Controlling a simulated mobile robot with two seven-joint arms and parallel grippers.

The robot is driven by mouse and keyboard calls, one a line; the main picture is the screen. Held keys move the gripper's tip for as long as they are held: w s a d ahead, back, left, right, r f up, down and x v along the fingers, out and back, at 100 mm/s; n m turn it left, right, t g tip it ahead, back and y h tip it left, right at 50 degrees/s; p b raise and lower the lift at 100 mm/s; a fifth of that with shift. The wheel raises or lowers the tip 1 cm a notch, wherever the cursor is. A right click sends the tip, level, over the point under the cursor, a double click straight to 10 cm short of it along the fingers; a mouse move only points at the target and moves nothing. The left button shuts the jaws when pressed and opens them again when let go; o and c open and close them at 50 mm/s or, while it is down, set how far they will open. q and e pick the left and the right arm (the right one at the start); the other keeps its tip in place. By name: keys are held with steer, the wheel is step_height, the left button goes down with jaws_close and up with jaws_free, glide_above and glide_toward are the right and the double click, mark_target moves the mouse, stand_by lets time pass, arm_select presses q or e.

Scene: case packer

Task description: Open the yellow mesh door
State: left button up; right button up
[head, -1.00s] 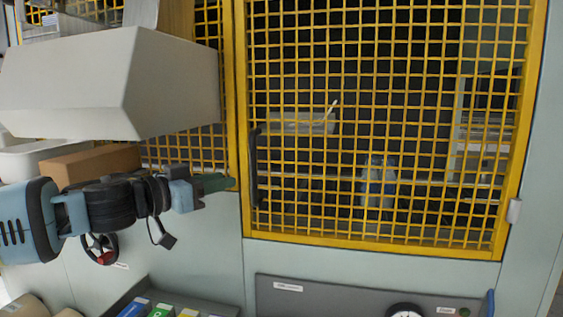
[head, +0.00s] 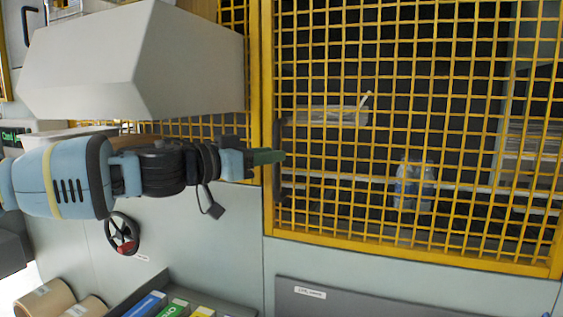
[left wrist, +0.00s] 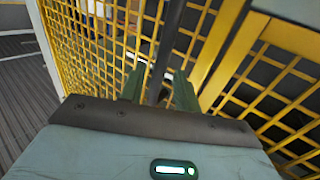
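The yellow mesh door (head: 400,243) fills the right half of the head view and looks shut in its frame. Its dark upright handle (head: 279,190) is near the door's left edge. My left gripper (head: 270,157) reaches in from the left with its green fingers at the handle. In the left wrist view, the two fingers (left wrist: 160,90) stand apart, one on each side of the dark handle bar (left wrist: 168,45). They look open around it; contact is not clear. My right gripper is in neither view.
A large white housing (head: 135,60) hangs above my left arm. A rack of coloured boxes (head: 175,305) and cardboard rolls (head: 45,303) are lower left. A clear bottle (head: 412,185) stands behind the mesh.

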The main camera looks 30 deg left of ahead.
arm_select(q)
steer(key=shift+b+x, duration=0.3)
steer(key=shift+x, duration=1.05)
jaws_close()
